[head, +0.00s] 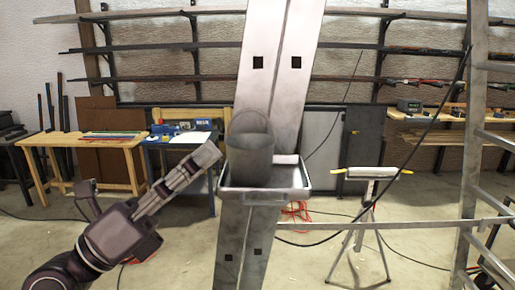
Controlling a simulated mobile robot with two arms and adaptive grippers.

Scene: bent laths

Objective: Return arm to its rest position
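My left arm comes in from the lower left, and its gripper (207,160) points up and to the right. Its fingers lie close together at this angle, and I cannot tell whether they are open or shut. No object shows between them. The fingertips are just left of a grey bucket (250,155) that stands upright in a pale tray (293,186). A gap shows between the fingertips and the bucket. My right gripper is not in view.
A tall, tilted pale panel (285,60) with dark square holes passes behind the bucket and tray. A metal ladder-like frame (470,150) stands at the right. A trestle stand (365,215), wooden tables (90,142) and wall racks are farther back. Open floor shows at lower right.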

